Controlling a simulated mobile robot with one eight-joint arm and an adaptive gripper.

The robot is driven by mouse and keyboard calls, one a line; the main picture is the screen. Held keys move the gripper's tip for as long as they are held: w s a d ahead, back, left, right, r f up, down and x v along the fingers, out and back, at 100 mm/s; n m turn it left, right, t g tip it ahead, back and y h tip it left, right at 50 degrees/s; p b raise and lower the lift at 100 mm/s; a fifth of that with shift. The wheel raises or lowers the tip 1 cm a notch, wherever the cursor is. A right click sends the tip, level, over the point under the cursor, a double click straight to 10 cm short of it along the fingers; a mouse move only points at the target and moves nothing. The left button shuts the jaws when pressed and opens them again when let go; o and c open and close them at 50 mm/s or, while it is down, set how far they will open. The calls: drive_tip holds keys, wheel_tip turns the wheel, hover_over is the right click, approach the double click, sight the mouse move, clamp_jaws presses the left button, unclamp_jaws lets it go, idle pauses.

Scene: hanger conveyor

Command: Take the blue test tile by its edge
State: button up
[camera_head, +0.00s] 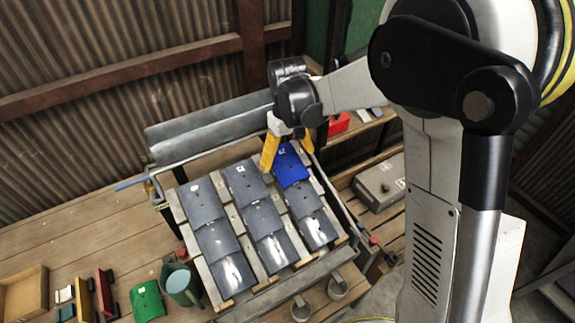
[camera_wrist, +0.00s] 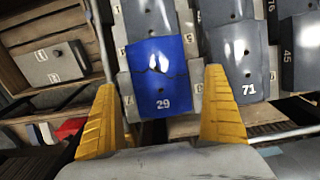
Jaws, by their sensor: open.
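The blue test tile (camera_head: 290,166) lies at the top of the right-hand column on the sloped rack, among grey tiles. In the wrist view the blue tile (camera_wrist: 161,80) bears the number 29 and shows a dark crack line across it. My gripper (camera_head: 287,150) is at the tile's upper end, its yellow fingers spread apart. In the wrist view the fingers (camera_wrist: 160,115) stand to the left and right of the tile's near edge, with nothing between them that I can see held. Whether a finger touches the tile cannot be told.
Grey tiles (camera_head: 212,240) fill the rest of the rack, and tile 71 (camera_wrist: 240,70) lies just beside the right finger. A grey ridge piece (camera_head: 210,130) runs behind the rack. A grey case (camera_head: 381,182) and a red box (camera_head: 339,124) stand to the right.

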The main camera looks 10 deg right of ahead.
sight(288, 163)
wheel_tip(288, 163, down, 4)
drive_tip(key=shift+d+f+b, duration=0.1)
drive_tip(key=shift+b, duration=0.2)
drive_tip(key=c, duration=1.4)
drive_tip(key=shift+o, duration=0.2)
drive_tip(key=shift+r, duration=0.25)
